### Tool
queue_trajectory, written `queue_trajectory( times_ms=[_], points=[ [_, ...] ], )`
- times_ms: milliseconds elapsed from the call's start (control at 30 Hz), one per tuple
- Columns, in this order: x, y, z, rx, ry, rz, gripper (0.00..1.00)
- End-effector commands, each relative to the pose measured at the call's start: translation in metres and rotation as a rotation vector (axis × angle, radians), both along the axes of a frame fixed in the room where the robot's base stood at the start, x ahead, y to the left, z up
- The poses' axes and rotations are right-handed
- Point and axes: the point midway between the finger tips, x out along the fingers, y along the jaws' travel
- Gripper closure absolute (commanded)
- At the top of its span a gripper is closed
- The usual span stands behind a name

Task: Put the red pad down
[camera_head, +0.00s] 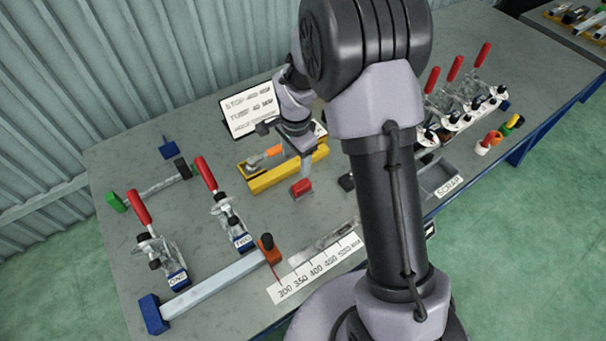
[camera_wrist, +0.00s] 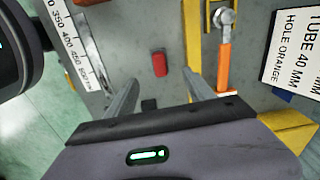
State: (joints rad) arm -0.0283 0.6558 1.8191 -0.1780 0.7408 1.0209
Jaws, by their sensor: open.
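The red pad (camera_head: 301,187) lies on the grey bench top, in front of the yellow holder. In the wrist view the red pad (camera_wrist: 160,65) shows whole, just beyond the fingertips and between their lines, with bare bench around it. My gripper (camera_wrist: 160,77) is open, with a finger to each side and nothing between them. In the head view my gripper (camera_head: 307,172) points down just over and behind the pad. Its fingers partly overlap there, and I cannot tell the exact height gap.
A yellow holder (camera_head: 290,174) with an orange-handled tool (camera_wrist: 225,62) stands close beside the pad. A sign (camera_head: 250,108) is behind it. A ruler strip (camera_head: 315,270) lies in front. Red-handled clamps (camera_head: 228,215) stand left, more stand right, near a scrap tray (camera_head: 438,180).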

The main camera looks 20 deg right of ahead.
Motion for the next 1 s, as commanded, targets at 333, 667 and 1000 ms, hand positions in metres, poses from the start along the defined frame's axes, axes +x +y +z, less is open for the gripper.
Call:
queue_trajectory(
  times_ms=[333, 667, 1000],
  points=[
    [-0.158, 0.013, 0.233, -0.001, -0.372, 0.535, 0.38],
    [-0.243, 0.024, 0.249, -0.063, -0.534, 0.793, 0.38],
    [-0.242, 0.024, 0.249, -0.065, -0.533, 0.792, 0.38]
  ],
)
